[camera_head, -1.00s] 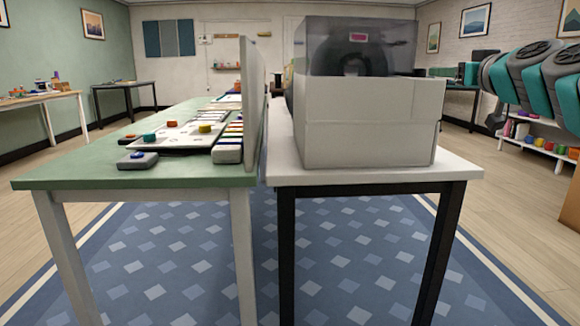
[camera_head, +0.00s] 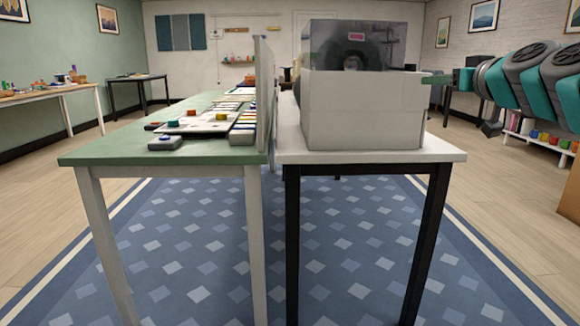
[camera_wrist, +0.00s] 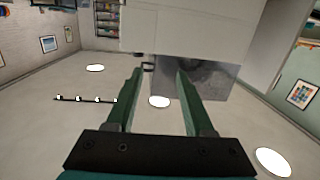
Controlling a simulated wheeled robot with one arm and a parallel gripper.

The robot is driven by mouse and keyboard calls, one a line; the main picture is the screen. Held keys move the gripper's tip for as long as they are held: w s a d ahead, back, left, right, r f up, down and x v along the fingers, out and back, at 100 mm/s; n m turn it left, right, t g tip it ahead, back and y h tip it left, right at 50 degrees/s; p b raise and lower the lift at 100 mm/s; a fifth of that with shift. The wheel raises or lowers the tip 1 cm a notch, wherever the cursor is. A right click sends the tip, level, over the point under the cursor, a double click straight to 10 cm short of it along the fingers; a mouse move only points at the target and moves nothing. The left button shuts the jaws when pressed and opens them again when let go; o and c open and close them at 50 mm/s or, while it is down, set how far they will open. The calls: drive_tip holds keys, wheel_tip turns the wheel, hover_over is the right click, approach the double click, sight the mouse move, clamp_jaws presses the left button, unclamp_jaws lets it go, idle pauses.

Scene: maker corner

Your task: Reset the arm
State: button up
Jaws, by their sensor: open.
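My arm, in teal and dark grey links, reaches in from the right edge of the head view. My gripper (camera_head: 437,79) is at its far end, pointing left, just right of the grey machine in the picture. The wrist view shows its two green fingers (camera_wrist: 160,90) spread apart with nothing between them. That view looks upside down, with ceiling lights low in the picture and the machine's pale body at the top.
A grey machine with a clear hood (camera_head: 362,110) stands on a white table (camera_head: 440,150). Left of it, a green table (camera_head: 110,150) holds a board, coloured pieces and an upright panel (camera_head: 264,95). Blue patterned rug (camera_head: 200,250) lies clear in front.

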drive_tip(key=s+a+f+n+g+y+p, duration=0.1)
drive_tip(key=s+a+f+g+p, duration=0.1)
drive_tip(key=s+a+f+g, duration=0.55)
drive_tip(key=s+a+f+g+y+p, duration=0.1)
drive_tip(key=s+a+f+p, duration=0.25)
drive_tip(key=a+f, duration=0.8)
drive_tip(key=s+a+f+g+h+p, duration=0.15)
drive_tip(key=s+f+g, duration=0.35)
drive_tip(key=s+f, duration=0.75)
drive_tip(key=s+d+f+m+g+h+p, duration=0.1)
drive_tip(key=s+d+f+g, duration=0.1)
drive_tip(key=s, duration=0.7)
drive_tip(key=s+d+f+m+g+h+p, duration=0.1)
drive_tip(key=s+d+f+g, duration=0.1)
drive_tip(key=s, duration=0.8)
drive_tip(key=shift+d+f+m+g, duration=0.2)
drive_tip(key=shift+f+m+g, duration=0.2)
drive_tip(key=shift+f+g, duration=0.25)
drive_tip(key=shift+f+h, duration=0.1)
drive_tip(key=shift+h, duration=0.15)
